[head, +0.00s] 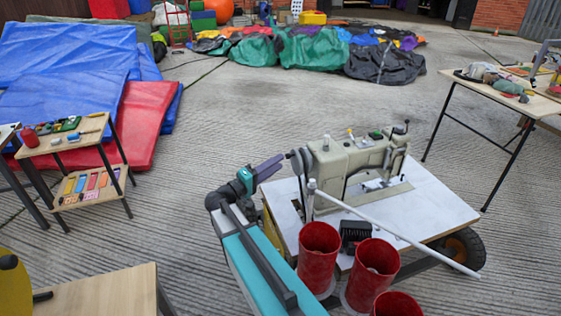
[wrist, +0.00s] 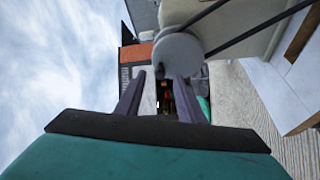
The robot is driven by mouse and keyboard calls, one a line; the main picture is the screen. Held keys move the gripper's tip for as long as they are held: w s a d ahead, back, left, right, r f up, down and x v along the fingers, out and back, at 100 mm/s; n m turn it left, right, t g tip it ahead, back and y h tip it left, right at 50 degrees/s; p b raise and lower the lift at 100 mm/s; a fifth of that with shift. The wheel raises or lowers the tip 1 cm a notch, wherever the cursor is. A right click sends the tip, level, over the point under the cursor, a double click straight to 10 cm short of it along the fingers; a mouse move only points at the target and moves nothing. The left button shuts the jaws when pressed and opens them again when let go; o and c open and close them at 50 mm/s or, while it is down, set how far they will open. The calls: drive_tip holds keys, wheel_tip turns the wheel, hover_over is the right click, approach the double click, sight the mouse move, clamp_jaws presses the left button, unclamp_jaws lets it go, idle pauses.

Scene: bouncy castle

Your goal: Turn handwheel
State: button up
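The sewing machine (head: 350,160) is beige and stands on a white-topped wheeled table (head: 440,205). Its handwheel (head: 298,161) is at the machine's left end. In the wrist view the handwheel (wrist: 178,55) is a pale round disc just beyond my fingertips, with a dark belt running from it to the upper right. My gripper (head: 281,158) has purple fingers pointing at the handwheel. In the wrist view my gripper (wrist: 160,76) is open, with a clear gap between its fingers. The right finger overlaps the wheel's lower edge; I cannot tell if they touch.
Red cylinders (head: 319,248) stand at the table's front, with a pale rod (head: 400,232) slanting above them. A side table (head: 85,150) with small items is left, and a workbench (head: 500,90) is right.

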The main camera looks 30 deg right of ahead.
drive_tip(key=a+f, duration=0.1)
drive_tip(key=a, duration=0.8)
drive_tip(key=shift+s+a, duration=0.3)
drive_tip(key=shift+s, duration=0.15)
drive_tip(key=shift+f, duration=0.2)
drive_tip(key=s+a+f+n+g+y+p, duration=0.15)
drive_tip(key=s+f+y+p, duration=0.3)
drive_tip(key=s+f, duration=0.55)
drive_tip(key=s+a+f+n+g+y+p, duration=0.1)
drive_tip(key=s+a+f+g+y+p, duration=0.15)
drive_tip(key=s+f+y+p, duration=0.65)
drive_tip(key=s+a+f+g+y+p, duration=0.1)
drive_tip(key=s+a+f+g+y, duration=0.1)
drive_tip(key=s+a+f, duration=0.3)
drive_tip(key=s+a+f+g+y+p, duration=0.1)
drive_tip(key=s+a+f+y, duration=0.2)
drive_tip(key=s+a, duration=0.8)
wheel_tip(320, 180, down, 3)
drive_tip(key=s, duration=0.2)
drive_tip(key=shift+s+r+g+y+p, duration=0.2)
drive_tip(key=shift+s+g+y+p, duration=0.1)
drive_tip(key=shift+g+y, duration=0.1)
drive_tip(key=shift+a+m, duration=0.1)
drive_tip(key=shift+m, duration=0.15)
